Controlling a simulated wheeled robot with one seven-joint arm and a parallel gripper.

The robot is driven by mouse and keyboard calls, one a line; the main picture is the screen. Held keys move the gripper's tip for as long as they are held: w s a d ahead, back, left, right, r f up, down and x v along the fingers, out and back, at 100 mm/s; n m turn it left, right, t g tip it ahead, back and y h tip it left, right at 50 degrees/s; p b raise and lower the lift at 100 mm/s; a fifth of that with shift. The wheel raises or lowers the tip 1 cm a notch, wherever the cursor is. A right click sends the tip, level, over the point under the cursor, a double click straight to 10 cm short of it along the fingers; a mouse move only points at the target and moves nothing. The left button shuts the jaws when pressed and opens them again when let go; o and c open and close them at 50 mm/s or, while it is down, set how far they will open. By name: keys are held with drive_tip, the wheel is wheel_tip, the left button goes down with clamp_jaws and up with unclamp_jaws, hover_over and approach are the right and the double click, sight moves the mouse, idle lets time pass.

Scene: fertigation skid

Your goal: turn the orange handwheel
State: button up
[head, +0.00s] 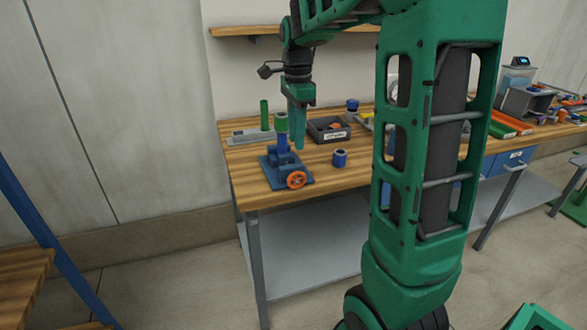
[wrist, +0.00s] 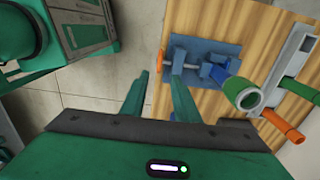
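The orange handwheel (head: 296,179) is on the front face of a blue valve body (head: 284,165), near the front left of the wooden bench. Its round rim and spokes face outward in the head view. In the wrist view the blue body (wrist: 232,50) shows from above, and the wheel is hard to make out, seemingly edge-on near a fingertip. My gripper (head: 297,126) points down above the bench, just behind and above the valve, apart from the wheel. In the wrist view its two green fingers (wrist: 160,76) stand apart with nothing between them.
A blue upright pipe with a green top (head: 281,122) rises from the valve. A blue cylinder (head: 340,158) stands to the right, a dark labelled bin (head: 328,130) behind. A grey rack with a green rod (head: 264,115) stands at the back left. The floor before the bench is clear.

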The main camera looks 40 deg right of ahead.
sight(296, 172)
wheel_tip(296, 172, down, 11)
drive_tip(key=shift+r, duration=0.2)
idle(0.4)
clamp_jaws()
